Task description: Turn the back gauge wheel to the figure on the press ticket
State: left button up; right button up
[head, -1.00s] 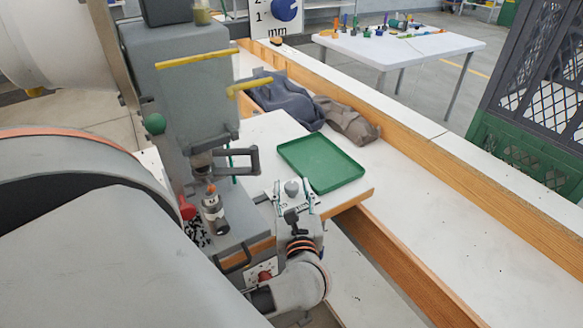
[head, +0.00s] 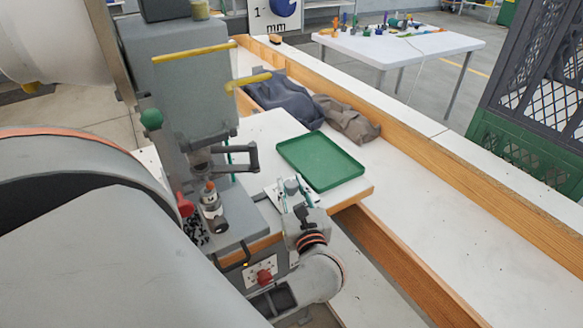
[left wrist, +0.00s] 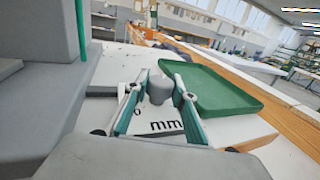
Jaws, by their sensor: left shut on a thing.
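The press (head: 195,85) is a tall grey machine at the left of the head view. The back gauge wheel is a grey knob (left wrist: 160,88) in the left wrist view, on a white plate (left wrist: 165,128) marked "mm" with a "0" at its left. My left gripper (head: 291,188) is shut on this knob, with one teal-lined finger on each side; it also shows in the left wrist view (left wrist: 158,95). The wheel's setting cannot be read. A white card (head: 276,23) behind the press shows "1", "mm" and a blue disc; its top is cut off. My right gripper is not in view.
A green tray (head: 322,185) lies on the worktop just beyond the wheel. Dark (head: 283,100) and brown (head: 347,118) cloth bundles lie behind it. A wooden rail (head: 420,165) runs along the bench. A red button (head: 264,276) is on the press's front.

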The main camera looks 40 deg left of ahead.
aim_at(291, 183)
pick_arm(q)
jog(key=n+g+y+b, duration=0.1)
jog(key=n+g, duration=0.1)
jog(key=g, duration=0.1)
jog(key=shift+f+y, duration=0.15)
jog(key=shift+y, duration=0.15)
jog(key=shift+n+g+y+b, duration=0.3)
jog(key=shift+n+g+b, duration=0.3)
jog(key=shift+g, duration=0.3)
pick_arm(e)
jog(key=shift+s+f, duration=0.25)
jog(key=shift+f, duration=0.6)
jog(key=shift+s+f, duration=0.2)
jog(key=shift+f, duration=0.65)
pick_arm(q)
jog(key=shift+r, duration=0.2)
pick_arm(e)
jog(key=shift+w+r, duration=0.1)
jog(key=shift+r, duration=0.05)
pick_arm(q)
jog(key=o, duration=1.1)
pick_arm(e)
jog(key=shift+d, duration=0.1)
pick_arm(q)
notch_tip(291, 183, up, 10)
